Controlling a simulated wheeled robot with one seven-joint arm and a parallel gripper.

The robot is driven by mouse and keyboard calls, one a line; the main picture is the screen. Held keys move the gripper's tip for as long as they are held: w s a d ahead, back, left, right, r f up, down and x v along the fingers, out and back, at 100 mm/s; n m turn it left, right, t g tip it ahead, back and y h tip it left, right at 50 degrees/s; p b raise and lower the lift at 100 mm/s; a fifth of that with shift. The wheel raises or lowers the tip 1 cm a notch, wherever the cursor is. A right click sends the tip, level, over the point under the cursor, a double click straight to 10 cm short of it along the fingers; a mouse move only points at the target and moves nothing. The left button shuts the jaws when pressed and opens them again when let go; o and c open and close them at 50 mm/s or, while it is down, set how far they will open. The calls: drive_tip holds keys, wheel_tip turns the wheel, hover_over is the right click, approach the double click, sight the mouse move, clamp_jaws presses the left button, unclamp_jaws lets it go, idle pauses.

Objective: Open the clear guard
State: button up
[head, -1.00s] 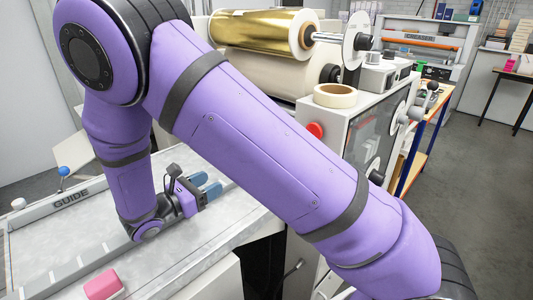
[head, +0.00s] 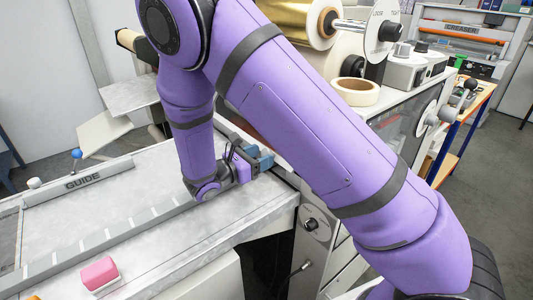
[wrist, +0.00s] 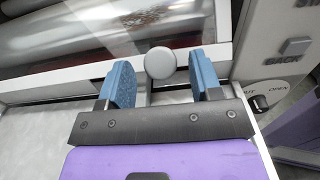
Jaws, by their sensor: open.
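The clear guard (wrist: 105,32) is a see-through panel in a pale frame, lying over shiny rollers at the top of the wrist view. A round grey knob (wrist: 160,62) stands at its near edge. My gripper (wrist: 163,80) is open, with one blue finger on each side of the knob and visible gaps between. In the head view my gripper (head: 258,157) is at the machine's infeed, low beside the bench. My arm hides most of the guard there.
A dark rotary switch (wrist: 259,103) beside the word OPEN and a BACK button (wrist: 297,47) are on the panel at right. The bench (head: 150,195) holds a GUIDE bar (head: 85,181) and a pink block (head: 99,273). A gold roll (head: 298,18) and tape roll (head: 353,91) are above.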

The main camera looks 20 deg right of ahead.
drive_tip(key=shift+x, duration=1.3)
clamp_jaws()
